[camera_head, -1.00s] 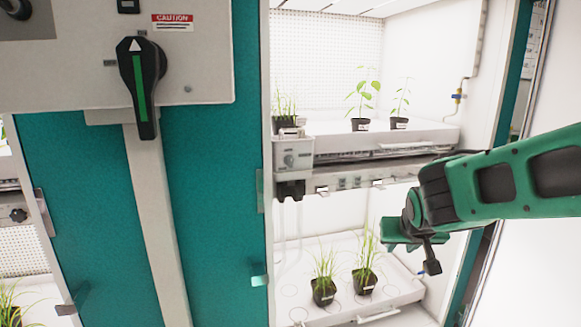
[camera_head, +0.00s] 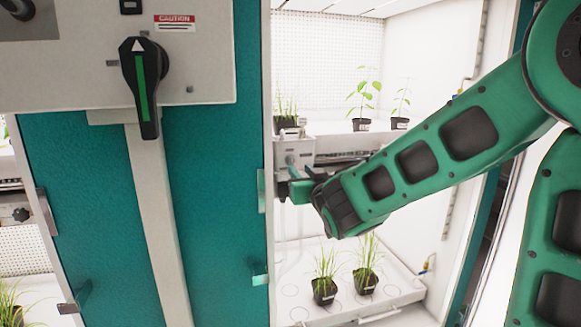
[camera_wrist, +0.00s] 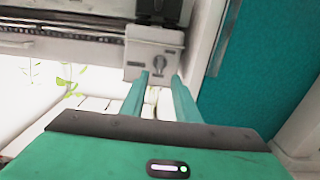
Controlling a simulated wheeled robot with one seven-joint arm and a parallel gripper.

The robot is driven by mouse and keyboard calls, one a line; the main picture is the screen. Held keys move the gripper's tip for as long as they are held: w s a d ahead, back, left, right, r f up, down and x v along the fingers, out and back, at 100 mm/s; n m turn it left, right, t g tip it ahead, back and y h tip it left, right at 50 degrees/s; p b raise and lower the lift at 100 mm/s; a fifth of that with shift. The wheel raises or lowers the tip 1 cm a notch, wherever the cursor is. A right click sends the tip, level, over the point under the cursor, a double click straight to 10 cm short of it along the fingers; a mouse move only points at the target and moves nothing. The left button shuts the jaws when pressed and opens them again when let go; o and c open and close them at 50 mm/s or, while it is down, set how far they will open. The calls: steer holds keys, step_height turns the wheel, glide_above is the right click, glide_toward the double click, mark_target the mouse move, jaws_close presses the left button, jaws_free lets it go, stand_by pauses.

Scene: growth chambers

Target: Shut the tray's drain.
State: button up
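The upper tray (camera_head: 335,128) sits in the growth chamber with potted seedlings on it. At its left front corner is a pale grey box with a small dial-like knob; the box (camera_wrist: 143,57) and knob (camera_wrist: 159,64) show clearly in the wrist view. In the head view the box (camera_head: 288,147) is partly covered by my gripper (camera_head: 292,186), which is in front of it. In the wrist view my gripper (camera_wrist: 159,80) has its two green fingers apart, with nothing between them, pointing at the knob. The fingertips appear just short of the box; contact cannot be told.
A teal door panel (camera_head: 212,220) stands left of the opening. A control panel with a black rotary handle (camera_head: 141,88) is further left. A lower tray (camera_head: 400,285) holds two grass pots. Small pipe valves (camera_head: 427,263) are at the right wall.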

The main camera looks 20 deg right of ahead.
mark_target(292, 162)
steer(key=w, duration=0.8)
steer(key=shift+w, duration=0.15)
steer(key=shift+c, duration=0.3)
